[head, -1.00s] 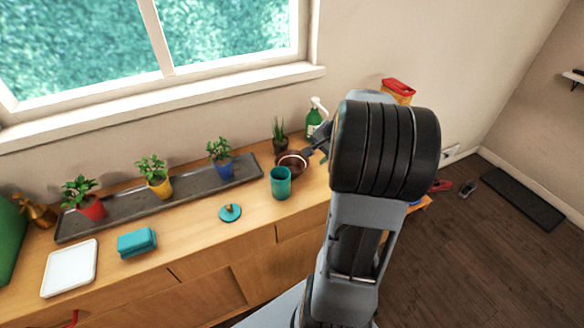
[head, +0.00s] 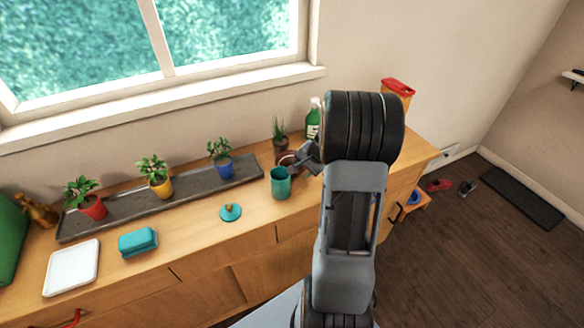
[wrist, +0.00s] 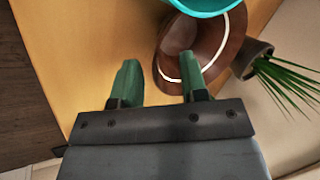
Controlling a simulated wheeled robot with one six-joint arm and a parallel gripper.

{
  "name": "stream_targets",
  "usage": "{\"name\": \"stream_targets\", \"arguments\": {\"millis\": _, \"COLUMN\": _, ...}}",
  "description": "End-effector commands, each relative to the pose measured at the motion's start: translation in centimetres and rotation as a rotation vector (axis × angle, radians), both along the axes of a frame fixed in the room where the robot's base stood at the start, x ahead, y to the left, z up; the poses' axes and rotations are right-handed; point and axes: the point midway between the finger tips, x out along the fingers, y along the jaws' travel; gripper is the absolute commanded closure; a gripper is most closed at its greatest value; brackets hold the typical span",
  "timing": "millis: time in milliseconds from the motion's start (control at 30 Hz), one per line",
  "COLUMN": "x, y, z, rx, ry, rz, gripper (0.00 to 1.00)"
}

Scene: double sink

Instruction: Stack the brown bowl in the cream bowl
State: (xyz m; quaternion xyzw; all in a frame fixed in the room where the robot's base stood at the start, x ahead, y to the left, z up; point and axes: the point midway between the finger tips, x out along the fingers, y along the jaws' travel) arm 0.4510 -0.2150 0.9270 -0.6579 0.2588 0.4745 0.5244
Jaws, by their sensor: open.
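The brown bowl (head: 286,158) stands on the wooden counter behind the teal cup, partly hidden by my gripper (head: 300,164). In the wrist view the brown bowl (wrist: 208,42) shows its dark inside, with a pale curved line across it. I cannot tell whether that line is a stripe or another rim. My gripper (wrist: 159,70) is open, its two green fingers apart. The right finger overlaps the bowl; the left finger is over bare wood beside it. Contact cannot be told. I cannot make out a separate cream bowl in either view.
The teal cup (head: 280,184) stands close in front of the bowl. A potted plant (head: 279,137) and a green bottle (head: 313,119) are behind. A teal lid-like disc (head: 230,212) lies left. Bare counter (head: 262,212) lies in front.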

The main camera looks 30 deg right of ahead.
Motion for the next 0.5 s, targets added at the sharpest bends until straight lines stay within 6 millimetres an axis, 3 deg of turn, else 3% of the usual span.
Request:
{"name": "stream_targets", "arguments": {"millis": 200, "x": 0.01, "y": -0.01, "z": 0.00, "rx": 0.000, "ry": 0.000, "rz": 0.001, "gripper": 0.62}}
{"name": "stream_targets", "arguments": {"millis": 500, "x": 0.00, "y": -0.01, "z": 0.02, "rx": 0.000, "ry": 0.000, "rz": 0.001, "gripper": 0.91}}
